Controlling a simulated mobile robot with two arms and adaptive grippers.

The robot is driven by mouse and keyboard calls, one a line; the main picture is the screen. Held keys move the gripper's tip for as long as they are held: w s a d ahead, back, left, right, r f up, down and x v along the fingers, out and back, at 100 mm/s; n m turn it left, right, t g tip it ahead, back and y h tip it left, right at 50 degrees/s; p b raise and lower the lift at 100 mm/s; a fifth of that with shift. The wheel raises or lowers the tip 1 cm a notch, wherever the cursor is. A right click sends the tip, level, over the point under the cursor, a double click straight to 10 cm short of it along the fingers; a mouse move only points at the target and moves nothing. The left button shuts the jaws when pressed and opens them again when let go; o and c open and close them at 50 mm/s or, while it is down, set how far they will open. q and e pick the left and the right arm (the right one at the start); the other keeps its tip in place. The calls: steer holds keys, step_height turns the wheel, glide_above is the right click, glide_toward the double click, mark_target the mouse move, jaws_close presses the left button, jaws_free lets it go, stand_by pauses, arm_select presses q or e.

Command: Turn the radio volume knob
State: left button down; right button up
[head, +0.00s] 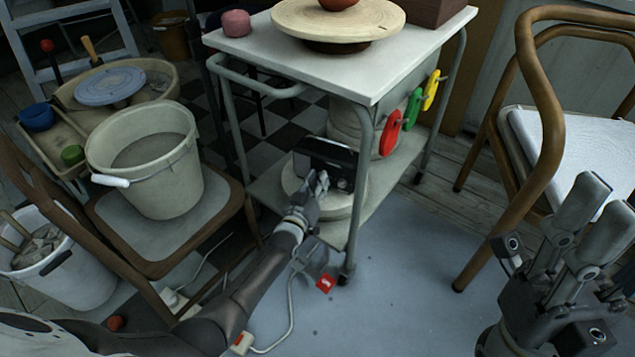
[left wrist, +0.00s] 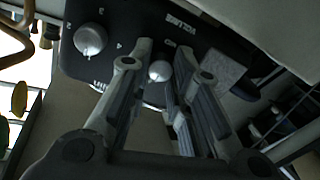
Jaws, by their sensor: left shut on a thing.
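A black radio (head: 325,152) stands on a round pale disc (head: 335,203) on the trolley's lower shelf. In the left wrist view its dark front panel (left wrist: 120,22) shows a small silver knob (left wrist: 160,71) and a larger silver knob (left wrist: 90,39) with numbers around it. My left gripper (head: 319,180) is at the radio's front, shut on the small knob, with a finger on either side of it; the fingers also show in the left wrist view (left wrist: 160,85). My right gripper (head: 606,203) is open and empty at the lower right, away from the radio.
The trolley's white top (head: 270,52) overhangs the radio, and its front leg (head: 358,190) rises close to the right of my left gripper. A bucket (head: 150,165) stands on a chair at left. A wooden chair (head: 545,120) is at right. The grey floor between is mostly clear.

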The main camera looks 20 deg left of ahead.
arm_select(q)
steer(key=c, duration=1.3)
jaws_free()
steer(key=s, duration=0.8)
steer(key=s+a, duration=0.1)
steer(key=s, duration=0.3)
